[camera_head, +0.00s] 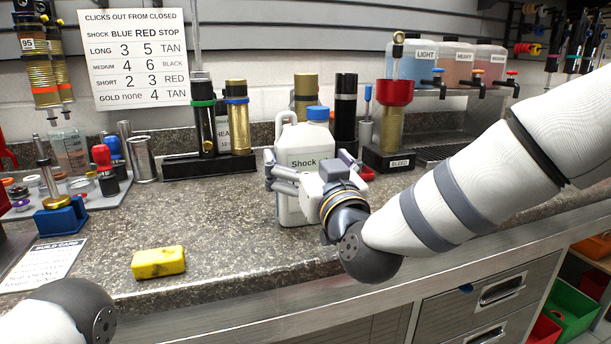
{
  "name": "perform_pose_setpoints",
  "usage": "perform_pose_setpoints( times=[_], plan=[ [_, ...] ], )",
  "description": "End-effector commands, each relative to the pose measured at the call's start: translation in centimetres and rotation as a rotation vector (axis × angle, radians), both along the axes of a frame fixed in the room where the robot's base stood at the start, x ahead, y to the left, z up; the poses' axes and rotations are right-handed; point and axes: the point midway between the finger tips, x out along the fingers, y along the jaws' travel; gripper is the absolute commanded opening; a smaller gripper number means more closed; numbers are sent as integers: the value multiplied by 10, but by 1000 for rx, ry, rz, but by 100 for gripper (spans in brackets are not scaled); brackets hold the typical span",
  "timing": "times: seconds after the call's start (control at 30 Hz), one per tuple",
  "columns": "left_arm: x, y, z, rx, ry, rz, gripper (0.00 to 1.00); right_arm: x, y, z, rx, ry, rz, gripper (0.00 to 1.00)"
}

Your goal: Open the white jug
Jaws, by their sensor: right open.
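The white jug (304,144) stands upright on the counter, its label reading "Shock". Its blue cap (318,113) is on the top at the right, and its handle is at the upper left. My right gripper (312,174) is open in front of the jug, with one finger at each side of its body. The gripper and wrist hide part of the jug's lower front. I cannot tell whether the fingers touch it. My left arm shows only at the lower left corner; its gripper is out of view.
A yellow sponge (158,262) lies on the counter (225,225) at the front left. Shock absorbers in a black stand (210,164) are left of the jug. A red-topped shock (392,120) stands to its right. The counter's front middle is clear.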

Motion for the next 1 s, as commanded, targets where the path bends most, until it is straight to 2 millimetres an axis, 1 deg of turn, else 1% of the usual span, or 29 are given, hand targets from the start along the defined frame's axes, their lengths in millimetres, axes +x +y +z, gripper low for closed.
perform_pose_setpoints(
  times=[0.03,0.1,0.33,0.63,0.87,0.93,1.0],
  plan=[
    [-2,0,-2,0,7,0,40,8,2,-2,0,2,-1,100],
    [-3,0,-3,0,10,0,40,15,4,-1,-2,3,-1,100],
    [-3,0,-3,0,9,0,40,17,5,1,-2,2,0,100],
    [-3,0,-3,1,9,0,40,17,5,1,-2,2,0,32],
    [-2,0,-3,0,8,0,40,17,5,4,-1,-3,-1,31],
    [-2,0,-2,0,6,0,40,17,5,7,-1,-3,0,31],
    [-1,0,-1,0,2,0,40,17,5,15,0,-5,-1,31]
  ],
)
